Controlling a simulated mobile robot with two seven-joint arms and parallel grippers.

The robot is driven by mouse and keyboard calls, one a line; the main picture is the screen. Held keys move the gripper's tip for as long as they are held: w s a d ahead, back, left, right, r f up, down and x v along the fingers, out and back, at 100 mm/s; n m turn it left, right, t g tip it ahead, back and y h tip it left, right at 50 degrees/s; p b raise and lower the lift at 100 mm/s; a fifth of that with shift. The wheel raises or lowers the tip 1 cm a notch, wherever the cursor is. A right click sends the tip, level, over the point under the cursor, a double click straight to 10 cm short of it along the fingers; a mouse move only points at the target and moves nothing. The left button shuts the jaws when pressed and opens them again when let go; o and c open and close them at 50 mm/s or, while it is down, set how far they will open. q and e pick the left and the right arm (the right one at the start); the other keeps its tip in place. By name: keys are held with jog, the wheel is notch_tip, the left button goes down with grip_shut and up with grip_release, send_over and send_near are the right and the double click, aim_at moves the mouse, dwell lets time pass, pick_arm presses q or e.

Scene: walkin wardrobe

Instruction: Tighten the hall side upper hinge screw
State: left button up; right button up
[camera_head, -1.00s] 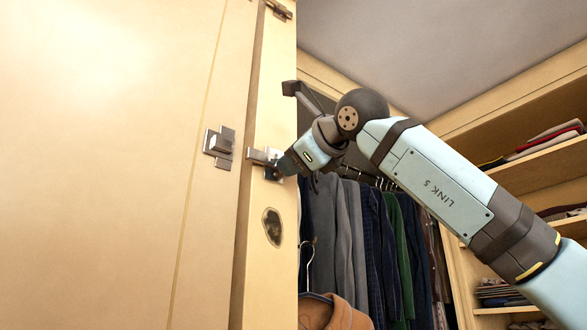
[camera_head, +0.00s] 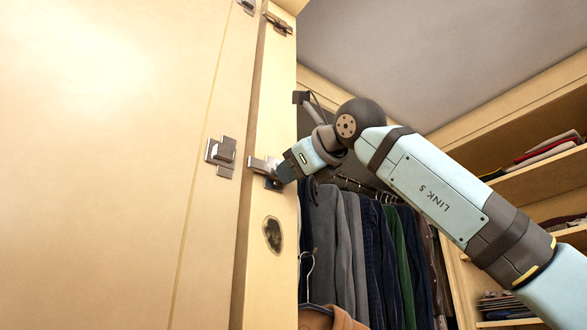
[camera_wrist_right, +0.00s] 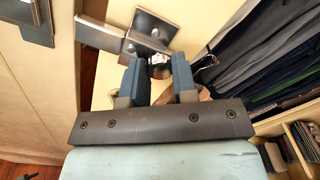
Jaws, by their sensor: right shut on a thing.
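My right gripper (camera_head: 277,177) is at a metal hinge (camera_head: 258,165) on the narrow edge of the pale wooden frame. In the right wrist view, the dark blue fingers (camera_wrist_right: 160,72) are shut around a small shiny screw head (camera_wrist_right: 159,67), just below the steel hinge plates (camera_wrist_right: 152,27). How deep the screw sits is hidden by the fingers. Another metal hinge (camera_head: 278,22) is higher on the same edge. A steel fitting (camera_head: 221,156) is on the broad door face to the left.
Below the gripper, a dark oval plate (camera_head: 272,235) is on the frame edge. Hanging clothes (camera_head: 365,240) are close behind and below my right wrist. Shelves (camera_head: 545,165) with folded clothes stand at the right. The large door face (camera_head: 100,170) fills the left.

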jog(key=o, duration=0.9)
pick_arm(q)
jog(key=f+b, duration=0.2)
jog(key=b, duration=0.1)
jog(key=shift+w+d, duration=0.2)
pick_arm(e)
jog(key=v, duration=1.4)
pick_arm(q)
jog(key=shift+f, duration=0.15)
pick_arm(e)
jog(key=shift+w, duration=0.1)
